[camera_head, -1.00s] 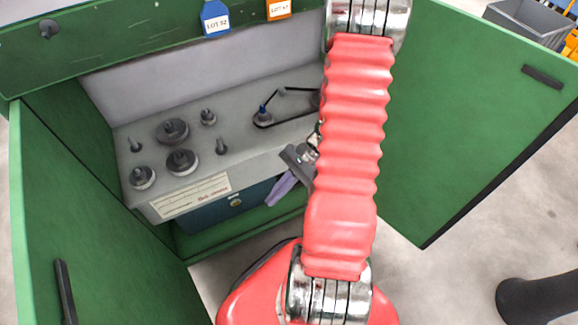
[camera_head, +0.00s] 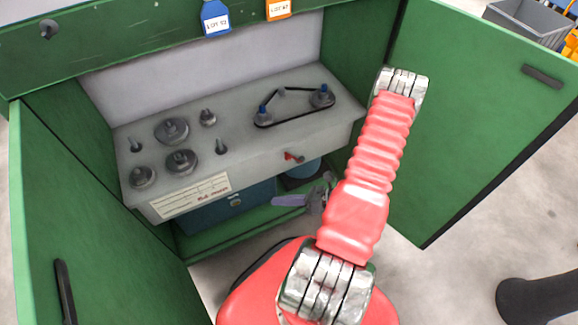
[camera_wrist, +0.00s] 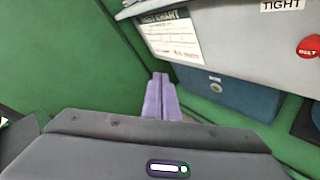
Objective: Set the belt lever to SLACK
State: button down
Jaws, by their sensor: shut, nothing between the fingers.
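The belt lever (camera_head: 293,156) is a small red piece on the front face of the grey bench (camera_head: 245,110), toward its right end. In the wrist view its red part (camera_wrist: 308,46), lettered BELT, is at the right edge, below and right of a TIGHT label (camera_wrist: 282,5). I cannot tell which setting it points at, and no SLACK label shows. My gripper (camera_head: 276,201), with purple fingers, is below and left of the lever, apart from it, under the bench edge. In the wrist view the fingers (camera_wrist: 161,78) are shut together and empty.
Pulleys (camera_head: 173,130) and a belt loop (camera_head: 295,107) sit on the bench top. A blue drawer (camera_head: 232,200) is below it, with a blue round thing (camera_head: 302,172) to the right. Open green doors (camera_head: 480,110) flank the cabinet left (camera_head: 90,230) and right.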

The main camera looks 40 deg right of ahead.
jog(key=w+d+f+m+t+h, duration=0.2)
jog(key=d+f+m+t+h, duration=0.2)
jog(key=d+m, duration=0.7)
notch_tip(320, 180, down, 2)
jog(key=m+h, duration=0.2)
jog(key=h, duration=0.2)
jog(key=shift+w+d+f+t+h, duration=0.2)
jog(key=shift+w+d+t+h, duration=0.1)
jog(key=shift+w+d+t, duration=0.1)
jog(key=shift+w, duration=0.1)
jog(key=shift+w+f, duration=0.9)
jog(key=shift+w, duration=3.95)
jog(key=shift+s+d+r, duration=0.2)
jog(key=shift+d+r, duration=0.25)
jog(key=shift+d, duration=0.25)
jog(key=shift+s+d+r, duration=0.2)
jog(key=shift+d+r, duration=0.25)
jog(key=shift+d, duration=0.2)
